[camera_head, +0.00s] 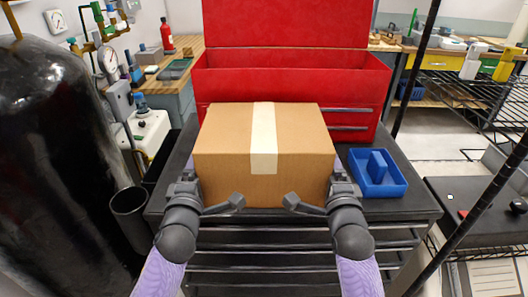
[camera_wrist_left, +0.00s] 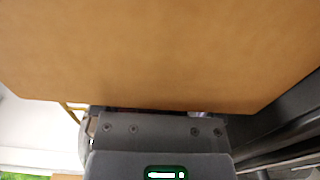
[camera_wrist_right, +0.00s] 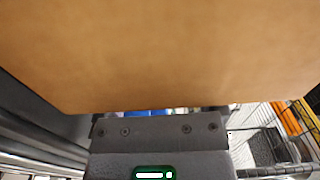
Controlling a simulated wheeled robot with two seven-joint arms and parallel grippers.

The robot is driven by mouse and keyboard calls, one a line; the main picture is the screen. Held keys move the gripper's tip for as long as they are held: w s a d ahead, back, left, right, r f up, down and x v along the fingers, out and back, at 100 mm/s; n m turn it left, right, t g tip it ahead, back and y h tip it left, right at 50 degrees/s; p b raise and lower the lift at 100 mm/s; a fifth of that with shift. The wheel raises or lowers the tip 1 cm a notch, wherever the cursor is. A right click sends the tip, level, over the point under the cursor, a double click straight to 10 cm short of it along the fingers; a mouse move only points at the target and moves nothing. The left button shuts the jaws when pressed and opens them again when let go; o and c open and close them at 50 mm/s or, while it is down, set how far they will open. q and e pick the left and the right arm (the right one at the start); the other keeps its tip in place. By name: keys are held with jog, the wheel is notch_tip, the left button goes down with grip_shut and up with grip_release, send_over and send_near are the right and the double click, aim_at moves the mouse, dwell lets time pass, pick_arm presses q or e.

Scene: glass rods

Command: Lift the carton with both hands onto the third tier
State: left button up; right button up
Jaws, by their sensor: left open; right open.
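A brown cardboard carton (camera_head: 225,150) with a pale tape strip over its top and front is upright at the front middle of a dark tool cart (camera_head: 410,203). I cannot tell whether its base touches the cart top. My left gripper (camera_head: 207,196) is open at the carton's lower left side, and my right gripper (camera_head: 322,196) is open at its lower right side. One finger of each shows across the lower front face. The carton's side fills the upper part of the left wrist view (camera_wrist_left: 160,55) and the right wrist view (camera_wrist_right: 160,55). The gripper contacts are hidden.
An open red toolbox (camera_head: 290,75) stands right behind the carton. A blue tray (camera_head: 398,188) lies close to its right. A large black cylinder (camera_head: 50,150) and a dark bin (camera_head: 130,208) are at the left. A black wire rack (camera_head: 490,105) and slanting dark posts are at the right.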

pick_arm(q)
jog(key=shift+d, duration=0.5)
pick_arm(e)
jog(key=shift+a, duration=0.5)
